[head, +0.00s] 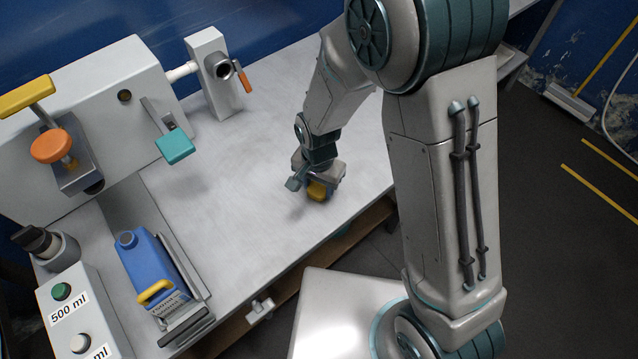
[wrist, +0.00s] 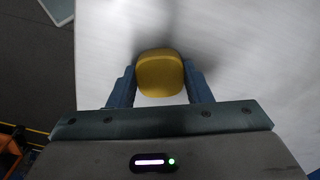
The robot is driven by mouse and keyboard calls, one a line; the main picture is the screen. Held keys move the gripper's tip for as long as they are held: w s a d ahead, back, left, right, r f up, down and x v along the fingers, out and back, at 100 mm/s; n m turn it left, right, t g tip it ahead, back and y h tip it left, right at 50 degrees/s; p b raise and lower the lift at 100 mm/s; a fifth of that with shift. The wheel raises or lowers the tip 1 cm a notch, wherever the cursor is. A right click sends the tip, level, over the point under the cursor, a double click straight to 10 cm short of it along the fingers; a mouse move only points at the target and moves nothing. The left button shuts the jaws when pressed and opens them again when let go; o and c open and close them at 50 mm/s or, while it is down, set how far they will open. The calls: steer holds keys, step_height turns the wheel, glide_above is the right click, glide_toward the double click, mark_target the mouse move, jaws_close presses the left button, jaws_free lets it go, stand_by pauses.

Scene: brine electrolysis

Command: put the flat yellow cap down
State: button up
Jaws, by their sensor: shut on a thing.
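The flat yellow cap (wrist: 160,74) is between the two fingers of my gripper (wrist: 160,88) in the wrist view. The fingers are shut on its sides. In the head view the cap (head: 317,191) shows below my gripper (head: 312,188), low over the right part of the grey worktop (head: 262,150), near its front edge. A soft shadow lies beside the cap on the worktop. I cannot tell whether the cap touches the surface.
A blue canister (head: 152,268) with a yellow handle stands at the front left. A white machine (head: 95,105) with orange and teal handles is behind it. A post with a pipe (head: 215,75) stands at the back. The middle of the worktop is clear.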

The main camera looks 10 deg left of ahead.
mark_target(319, 187)
steer(key=shift+f, duration=0.25)
steer(key=o, duration=1)
steer(key=shift+r, duration=0.1)
steer(key=shift+c, duration=0.2)
step_height(319, 187, up, 12)
steer(key=shift+r+p, duration=0.2)
steer(key=shift+p, duration=0.2)
steer(key=shift+d, duration=0.1)
steer(key=s+d+r+n+t, duration=0.1)
steer(key=s+d+r, duration=0.1)
steer(key=d, duration=0.5)
steer(key=s+d+r+n+t, duration=0.1)
steer(key=s+d+r, duration=0.1)
steer(key=d+r, duration=0.3)
steer(key=s+d+r+n, duration=0.1)
steer(key=s+d+r, duration=0.2)
steer(key=d, duration=0.7)
steer(key=shift+d+r+t, duration=0.3)
steer(key=shift+r+t, duration=0.1)
steer(key=shift+r, duration=0.2)
